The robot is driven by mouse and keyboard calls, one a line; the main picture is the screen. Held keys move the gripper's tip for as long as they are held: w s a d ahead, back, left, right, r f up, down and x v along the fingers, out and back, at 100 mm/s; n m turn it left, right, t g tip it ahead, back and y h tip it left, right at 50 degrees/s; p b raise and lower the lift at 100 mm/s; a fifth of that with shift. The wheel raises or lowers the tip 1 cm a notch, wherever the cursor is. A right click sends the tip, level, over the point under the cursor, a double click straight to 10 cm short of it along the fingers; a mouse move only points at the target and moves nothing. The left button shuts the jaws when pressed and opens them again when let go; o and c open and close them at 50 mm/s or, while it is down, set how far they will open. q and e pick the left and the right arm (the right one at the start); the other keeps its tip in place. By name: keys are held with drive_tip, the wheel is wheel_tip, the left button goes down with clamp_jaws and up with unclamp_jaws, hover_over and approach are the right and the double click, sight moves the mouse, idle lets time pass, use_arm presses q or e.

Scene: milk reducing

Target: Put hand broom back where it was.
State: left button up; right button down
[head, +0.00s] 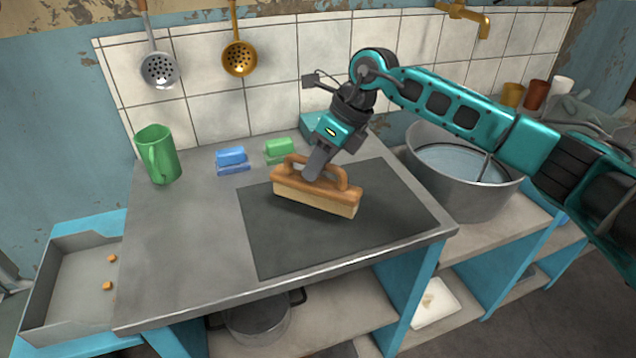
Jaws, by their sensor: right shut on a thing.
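The hand broom (325,203) has a brown wooden back, a curved handle and pale bristles. It is over the dark mat (272,248) on the grey counter; I cannot tell if the bristles touch the mat. My right gripper (316,168) comes down from above and is shut on the broom's handle. The fingertips are partly hidden by the handle. My left gripper is not in view.
A green mug (159,155), a blue sponge (231,157) and a green sponge (280,149) stand at the counter's back. A large metal pot (470,200) is right. A grey tray (70,298) with orange bits is left. The counter's left front is clear.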

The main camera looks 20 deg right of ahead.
sight(319, 181)
wheel_tip(319, 181, down, 5)
drive_tip(key=shift+r, duration=0.2)
drive_tip(key=shift+f, duration=0.15)
drive_tip(key=c, duration=1)
unclamp_jaws()
